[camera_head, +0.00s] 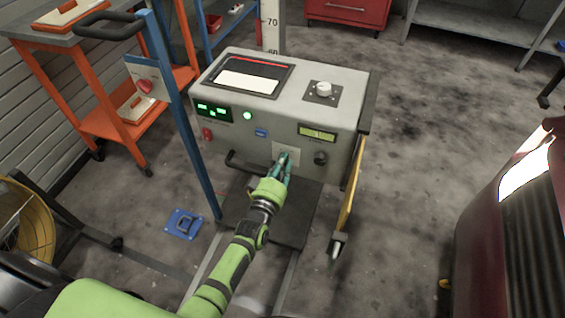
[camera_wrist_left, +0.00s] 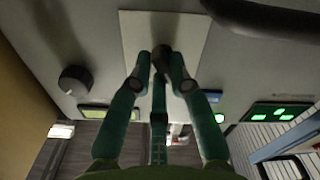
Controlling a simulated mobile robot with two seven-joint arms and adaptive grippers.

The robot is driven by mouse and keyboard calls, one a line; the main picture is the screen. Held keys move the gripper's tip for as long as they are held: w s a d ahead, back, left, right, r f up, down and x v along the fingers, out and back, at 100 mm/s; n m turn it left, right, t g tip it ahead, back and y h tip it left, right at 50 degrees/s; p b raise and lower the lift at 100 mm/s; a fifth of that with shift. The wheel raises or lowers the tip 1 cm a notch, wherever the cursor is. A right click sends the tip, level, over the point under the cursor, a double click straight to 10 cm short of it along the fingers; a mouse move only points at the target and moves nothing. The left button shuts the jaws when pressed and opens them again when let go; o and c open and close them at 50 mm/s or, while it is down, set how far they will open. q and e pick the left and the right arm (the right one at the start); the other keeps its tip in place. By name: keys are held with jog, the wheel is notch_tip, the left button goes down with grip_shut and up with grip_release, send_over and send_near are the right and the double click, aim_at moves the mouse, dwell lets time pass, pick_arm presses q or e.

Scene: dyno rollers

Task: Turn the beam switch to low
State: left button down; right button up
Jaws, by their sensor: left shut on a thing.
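The grey machine cabinet (camera_head: 240,148) stands ahead, with a pale plate (camera_head: 293,151) low on its front panel. My left gripper (camera_head: 284,162) reaches up to this plate and hides most of it in the head view. In the left wrist view, the plate (camera_wrist_left: 138,30) bears a small dark knob (camera_wrist_left: 162,54), which looks like the beam switch. The green fingers of my left gripper (camera_wrist_left: 162,75) are shut on the knob, one on each side. Its setting and any labels are too small to read. My right gripper is not in view.
A black knob (camera_head: 320,158) sits right of the plate, also visible in the left wrist view (camera_wrist_left: 75,80). A black handle (camera_head: 245,165) projects left of the gripper. A blue post (camera_head: 180,110) and a yellow bar (camera_head: 350,190) flank the cabinet.

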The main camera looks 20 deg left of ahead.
pick_arm(q)
jog(key=shift+n, duration=0.9)
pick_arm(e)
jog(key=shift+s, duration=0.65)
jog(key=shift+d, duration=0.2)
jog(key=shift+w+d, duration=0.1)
pick_arm(q)
jog(key=c, duration=1.1)
grip_release()
jog(key=shift+c, duration=0.2)
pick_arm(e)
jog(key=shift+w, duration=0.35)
pick_arm(q)
jog(key=s, duration=1.2)
jog(key=shift+a, duration=0.3)
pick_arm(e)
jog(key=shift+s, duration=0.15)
